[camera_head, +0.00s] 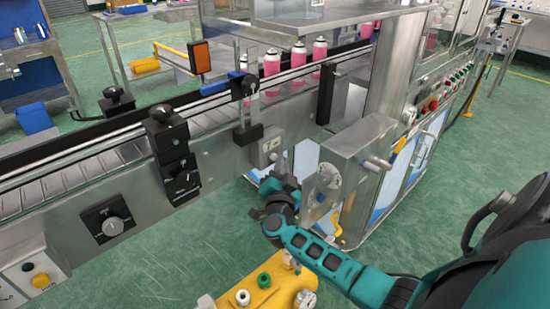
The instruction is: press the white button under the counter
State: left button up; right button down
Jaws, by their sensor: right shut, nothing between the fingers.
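A small grey control box (266,147) hangs below the edge of the conveyor counter, with a small pale button (272,157) low on its face. My right arm reaches in from the right, and my right gripper (272,186) is below this box, left of a grey machine housing. The gripper is shut and empty. It looks apart from the button, though depth is hard to judge. Its fingertips are small and dark here. My left gripper is out of view.
The conveyor (100,168) runs from lower left to upper right, carrying pink cans (271,62). Black knob blocks (168,135) stick out from its front. The grey machine housing (345,165) stands close right of my gripper. Green floor (160,255) is open at lower left.

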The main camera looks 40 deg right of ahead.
jog(key=shift+w, duration=0.4)
dwell(0.7)
jog(key=shift+s, duration=0.1)
jog(key=shift+s+p, duration=0.55)
jog(key=shift+s, duration=0.2)
jog(key=s+p, duration=0.2)
jog(key=s, duration=0.3)
jog(key=shift+d+p, duration=0.3)
jog(key=shift+p, duration=0.1)
dwell(0.6)
